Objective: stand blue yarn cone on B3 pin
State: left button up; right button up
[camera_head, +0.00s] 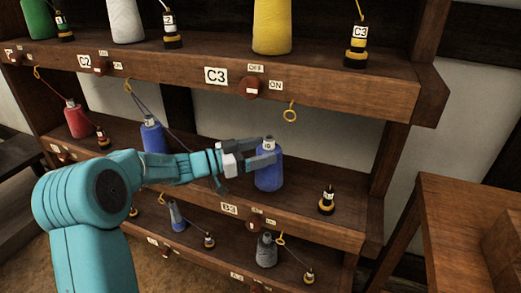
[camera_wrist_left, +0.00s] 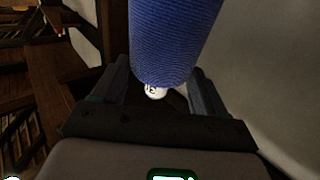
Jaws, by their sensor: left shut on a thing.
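A blue yarn cone (camera_head: 269,176) with a white labelled tip is upright at the middle shelf's B3 place, above the B3 label (camera_head: 229,209). My left gripper (camera_head: 264,153) comes in from the left and is shut on the cone near its top. I cannot tell whether the cone's base touches the shelf. No B3 pin shows; the cone may hide it. In the left wrist view the blue cone (camera_wrist_left: 172,40) lies between the fingers of the left gripper (camera_wrist_left: 160,85), its white tip towards the camera. My right gripper is not in view.
Another blue cone (camera_head: 153,138) and a red cone (camera_head: 77,119) stand left on the middle shelf. A black-and-yellow bobbin (camera_head: 327,200) stands right of the held cone. A yellow cone (camera_head: 272,27) is above. A yellow ring (camera_head: 290,112) hangs from the upper shelf. A wooden table (camera_head: 470,210) is at right.

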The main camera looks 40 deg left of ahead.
pick_arm(q)
jog(key=shift+p, duration=0.3)
dwell(0.5)
jog(key=shift+f+b, duration=0.4)
jog(key=shift+f, duration=0.2)
dwell(0.4)
jog(key=o, duration=1.2)
jog(key=shift+o, duration=0.2)
jog(key=p+v, duration=0.1)
jog(key=v, duration=1)
jog(key=shift+p, duration=0.3)
jog(key=shift+f, duration=0.15)
